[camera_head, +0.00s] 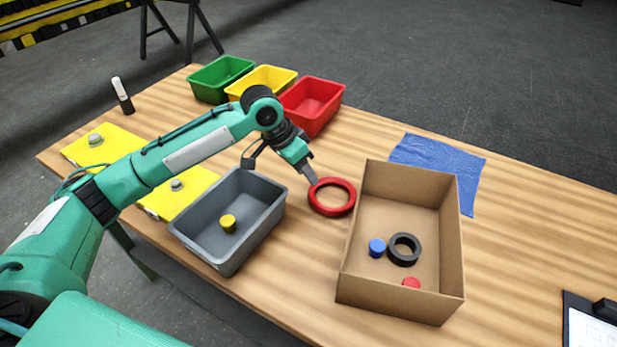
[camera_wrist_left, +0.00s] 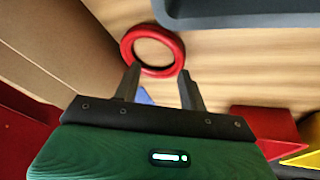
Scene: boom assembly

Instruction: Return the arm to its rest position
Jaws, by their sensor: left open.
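My left gripper (camera_head: 312,178) reaches in from the left over the table. Its fingertips are close to the rim of a red ring (camera_head: 331,211); I cannot tell whether they touch it. In the left wrist view the two fingers (camera_wrist_left: 160,82) stand apart, with nothing held between them. The red ring (camera_wrist_left: 127,48) shows just beyond the fingertips there. It lies on the table between the grey bin and the cardboard box. My right gripper is not in view.
A grey bin (camera_head: 253,239) holds a yellow cylinder (camera_head: 228,223). A cardboard box (camera_head: 446,205) holds a black ring (camera_head: 392,252), a blue cylinder (camera_head: 376,247) and a red piece (camera_head: 411,282). Green (camera_head: 205,87), yellow (camera_head: 271,70) and red (camera_head: 309,117) bins stand behind. A blue cloth (camera_head: 437,155) lies behind the box.

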